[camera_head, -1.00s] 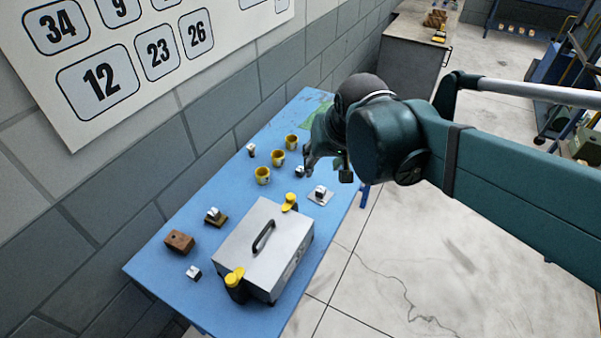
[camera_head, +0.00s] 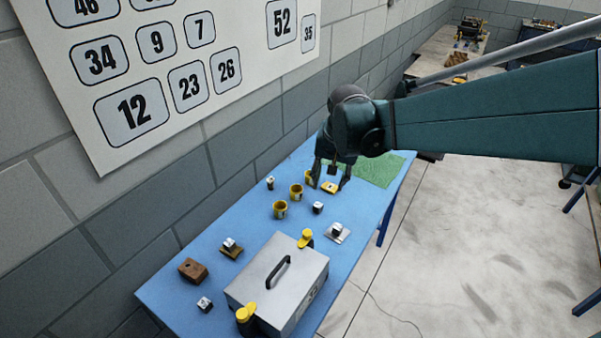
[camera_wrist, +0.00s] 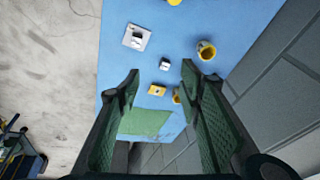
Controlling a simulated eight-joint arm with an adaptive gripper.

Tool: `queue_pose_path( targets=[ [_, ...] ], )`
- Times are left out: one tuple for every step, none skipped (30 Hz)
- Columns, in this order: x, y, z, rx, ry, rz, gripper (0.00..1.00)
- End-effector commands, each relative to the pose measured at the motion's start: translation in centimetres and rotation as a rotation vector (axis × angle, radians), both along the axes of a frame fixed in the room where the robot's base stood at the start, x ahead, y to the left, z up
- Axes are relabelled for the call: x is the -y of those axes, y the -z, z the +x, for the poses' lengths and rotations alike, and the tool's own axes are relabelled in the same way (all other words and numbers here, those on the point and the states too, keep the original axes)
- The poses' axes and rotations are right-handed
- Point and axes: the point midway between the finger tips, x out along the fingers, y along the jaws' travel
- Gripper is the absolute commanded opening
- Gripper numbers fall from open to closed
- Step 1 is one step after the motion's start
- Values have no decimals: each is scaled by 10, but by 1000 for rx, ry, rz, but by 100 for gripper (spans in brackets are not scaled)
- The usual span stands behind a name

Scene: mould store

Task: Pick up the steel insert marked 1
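Several small steel inserts are on the blue table. One stands alone near the cups in the head view (camera_head: 318,208) and shows in the wrist view (camera_wrist: 165,64). Another insert (camera_head: 270,183) is near the wall. One sits on a pale plate (camera_head: 337,236), one on a brown pad (camera_head: 231,252), and one insert (camera_head: 205,304) is at the near left. I cannot read which is marked 1. My gripper (camera_head: 329,184) is open and empty above the far part of the table. Its spread fingers show in the wrist view (camera_wrist: 160,76).
Yellow cups (camera_head: 280,211) stand in a row, one partly hidden by my gripper. A small yellow block (camera_head: 329,187) lies before the green mat (camera_head: 378,171). A steel box (camera_head: 297,298) with a handle and yellow clamps fills the near end. A brown block (camera_head: 193,270) is at left.

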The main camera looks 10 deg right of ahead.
Motion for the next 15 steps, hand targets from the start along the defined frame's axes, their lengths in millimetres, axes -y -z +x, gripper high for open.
queue_pose_path(
  targets=[
    [1, 4, 8, -10, 12, 3, 37],
    [1, 7, 12, -16, 19, 6, 37],
    [2, 11, 17, -24, 31, 9, 37],
    [2, 14, 22, -29, 39, 11, 37],
    [2, 17, 26, -35, 47, 13, 37],
    [3, 21, 31, -44, 58, 16, 37],
    [3, 24, 35, -50, 66, 18, 37],
    [4, 27, 39, -55, 74, 19, 37],
    [4, 32, 44, -63, 86, 22, 37],
    [5, 35, 48, -69, 94, 25, 37],
    [5, 38, 52, -75, 102, 26, 37],
    [5, 43, 56, -82, 112, 28, 37],
    [6, 47, 61, -88, 121, 30, 37],
    [6, 50, 64, -94, 130, 32, 37],
    [7, 55, 69, -102, 140, 34, 37]
  ],
)
